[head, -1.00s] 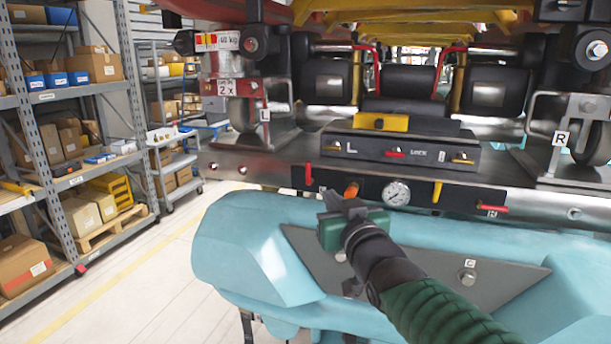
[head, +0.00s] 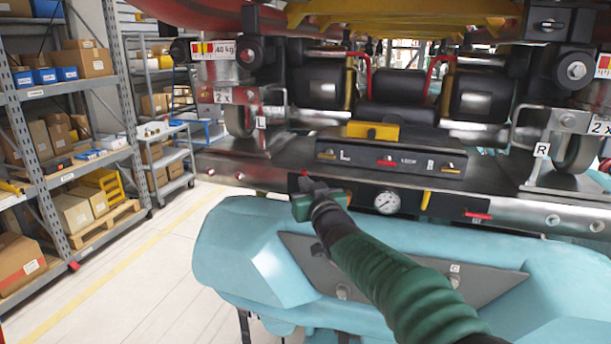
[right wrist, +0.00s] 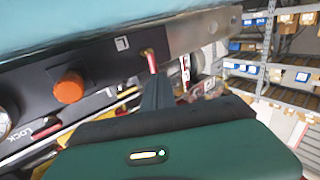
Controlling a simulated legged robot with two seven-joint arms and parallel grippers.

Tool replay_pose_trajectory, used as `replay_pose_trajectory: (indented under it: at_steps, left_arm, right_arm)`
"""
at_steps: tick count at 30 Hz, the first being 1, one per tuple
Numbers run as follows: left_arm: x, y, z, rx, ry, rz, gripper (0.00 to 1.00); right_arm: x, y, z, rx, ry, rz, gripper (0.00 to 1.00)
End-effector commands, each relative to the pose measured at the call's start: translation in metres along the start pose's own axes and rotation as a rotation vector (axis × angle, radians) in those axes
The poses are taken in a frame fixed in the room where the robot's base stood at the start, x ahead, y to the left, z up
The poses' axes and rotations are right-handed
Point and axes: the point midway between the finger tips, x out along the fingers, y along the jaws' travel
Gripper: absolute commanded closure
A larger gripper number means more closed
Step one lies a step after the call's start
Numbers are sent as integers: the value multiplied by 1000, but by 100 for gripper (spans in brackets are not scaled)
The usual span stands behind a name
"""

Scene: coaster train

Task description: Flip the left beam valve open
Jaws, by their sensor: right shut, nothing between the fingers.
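The left beam valve has a small red lever (head: 304,173) at the left end of the beam's dark front panel. In the right wrist view the red lever (right wrist: 151,62) sticks out from a brass pivot beside an "L" label. My right gripper (head: 308,184) is shut and empty, its tips right at the lever in the head view. In the right wrist view the dark fingers (right wrist: 157,88) overlap the lever's free end. I cannot tell whether they touch it. My left gripper is not in view.
An orange knob (right wrist: 69,86) sits beside the lever. A pressure gauge (head: 387,202), a yellow lever (head: 426,199) and a horizontal red lever (head: 478,215) lie further right. A teal padded body (head: 230,245) is below the beam. Shelves (head: 70,170) stand left, beyond open floor.

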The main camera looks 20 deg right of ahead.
Motion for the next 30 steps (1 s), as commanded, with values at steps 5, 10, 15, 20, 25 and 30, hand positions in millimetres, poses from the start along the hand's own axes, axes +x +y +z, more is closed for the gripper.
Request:
replay_pose_trajectory:
  at_steps: [5, 10, 15, 20, 25, 30]
  left_arm:
    - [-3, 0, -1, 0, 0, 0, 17]
    - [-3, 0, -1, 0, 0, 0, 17]
    - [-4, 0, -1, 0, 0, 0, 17]
    - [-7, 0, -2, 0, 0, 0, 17]
    - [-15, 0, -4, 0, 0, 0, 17]
    - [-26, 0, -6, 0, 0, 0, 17]
  right_arm:
    - [7, 2, 0, 0, 0, 2, 100]
    - [7, 3, 1, 1, 0, 2, 100]
    - [7, 1, 0, -4, -3, 1, 100]
    - [7, -1, -2, -31, -21, 1, 100]
    - [9, -4, -5, -99, -66, 0, 100]
    - [12, -9, -8, -208, -139, -1, 100]
